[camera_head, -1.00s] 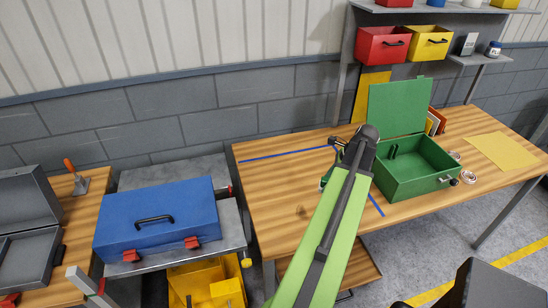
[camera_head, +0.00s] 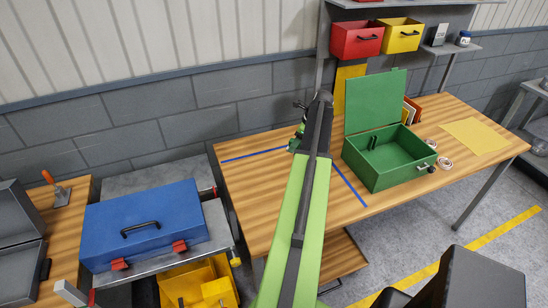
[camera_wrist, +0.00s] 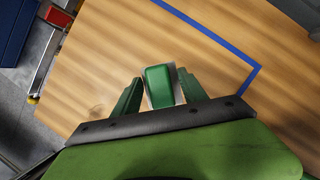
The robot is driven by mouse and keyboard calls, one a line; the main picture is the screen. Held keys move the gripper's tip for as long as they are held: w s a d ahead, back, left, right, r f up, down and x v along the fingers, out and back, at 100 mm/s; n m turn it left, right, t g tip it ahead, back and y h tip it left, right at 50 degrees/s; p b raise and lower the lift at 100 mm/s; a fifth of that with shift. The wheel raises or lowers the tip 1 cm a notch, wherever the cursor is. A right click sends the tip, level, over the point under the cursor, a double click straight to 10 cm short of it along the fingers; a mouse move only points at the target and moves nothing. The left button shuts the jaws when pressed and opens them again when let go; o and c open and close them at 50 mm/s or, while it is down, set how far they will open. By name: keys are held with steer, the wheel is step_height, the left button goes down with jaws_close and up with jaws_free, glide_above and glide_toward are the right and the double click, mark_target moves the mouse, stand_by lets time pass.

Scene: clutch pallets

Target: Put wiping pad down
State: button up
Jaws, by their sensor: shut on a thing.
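My gripper (camera_wrist: 160,76) is shut on the wiping pad (camera_wrist: 160,92), a small green block with a pale edge, held between two green fingers. In the head view my gripper (camera_head: 297,142) is over the far part of the wooden workbench (camera_head: 260,205), partly hidden by my arm. I cannot tell whether the pad touches the bench top. Blue tape (camera_wrist: 205,32) forms a corner on the bench, to the right of the pad in the wrist view. In the head view, blue tape (camera_head: 350,187) runs between my arm and the green case.
An open green case (camera_head: 385,175) stands right of my arm. A yellow sheet (camera_head: 474,136) lies farther right. A blue case (camera_head: 145,225) rests on a grey cart at left. Red (camera_head: 356,40) and yellow (camera_head: 402,36) bins hang above. Bench wood left of my arm is clear.

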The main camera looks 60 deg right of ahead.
steer(key=w+f+b, duration=0.2)
steer(key=w, duration=0.1)
steer(key=w+f+b, duration=0.2)
steer(key=w, duration=0.2)
steer(key=w+d+f+b, duration=0.1)
steer(key=w+f+b, duration=0.1)
steer(key=w+f, duration=0.1)
steer(key=shift+w+d+b, duration=0.1)
steer(key=shift+w+b, duration=0.25)
steer(key=shift+w, duration=0.35)
step_height(320, 180, down, 4)
steer(key=b, duration=0.4)
steer(key=shift+f, duration=0.15)
steer(key=shift+r, duration=0.2)
steer(key=shift+f, duration=0.15)
steer(key=o, duration=1.2)
